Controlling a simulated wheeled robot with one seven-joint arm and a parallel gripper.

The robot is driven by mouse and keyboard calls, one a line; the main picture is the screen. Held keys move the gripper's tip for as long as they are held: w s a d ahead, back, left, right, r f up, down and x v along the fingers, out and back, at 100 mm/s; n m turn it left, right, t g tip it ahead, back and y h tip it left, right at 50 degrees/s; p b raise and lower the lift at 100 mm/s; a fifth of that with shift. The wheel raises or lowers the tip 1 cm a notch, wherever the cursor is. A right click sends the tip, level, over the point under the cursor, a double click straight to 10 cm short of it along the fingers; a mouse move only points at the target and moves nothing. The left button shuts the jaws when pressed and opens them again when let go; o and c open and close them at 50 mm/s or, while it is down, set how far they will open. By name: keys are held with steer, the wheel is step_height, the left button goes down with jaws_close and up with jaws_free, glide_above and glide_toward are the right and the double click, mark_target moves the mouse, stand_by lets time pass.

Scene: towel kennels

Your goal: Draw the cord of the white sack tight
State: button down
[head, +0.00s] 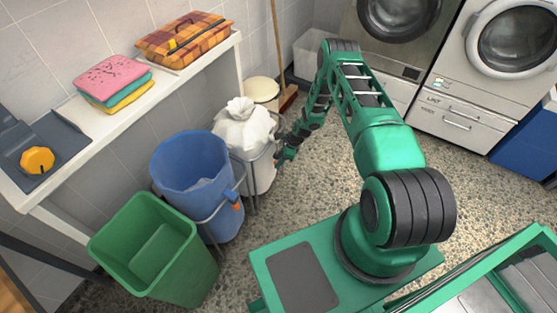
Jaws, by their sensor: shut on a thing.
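The white sack (241,127) sits in a pale bin in a metal frame, beyond the blue bin. Its top is bunched into a knotted-looking tuft and bulges over the rim. My gripper (281,156) is at the right side of the sack's bin, low beside the rim, at the end of my green arm. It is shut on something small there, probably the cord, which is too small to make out. The fingertips are partly hidden by the wrist.
A blue bin (191,166) and a green bin (140,257) stand nearer in the same row. A shelf (60,172) with folded cloths (112,82) runs along the left wall. A broom (277,45) leans behind. Speckled floor is clear right of the bins, before the washing machines (511,42).

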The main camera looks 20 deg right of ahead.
steer(key=shift+w+a, duration=0.15)
steer(key=shift+a, duration=0.35)
steer(key=c, duration=1.6)
jaws_free()
steer(key=shift+o, duration=0.7)
steer(key=shift+d, duration=0.2)
steer(key=v, duration=1)
steer(key=shift+r, duration=0.3)
steer(key=shift+d, duration=0.15)
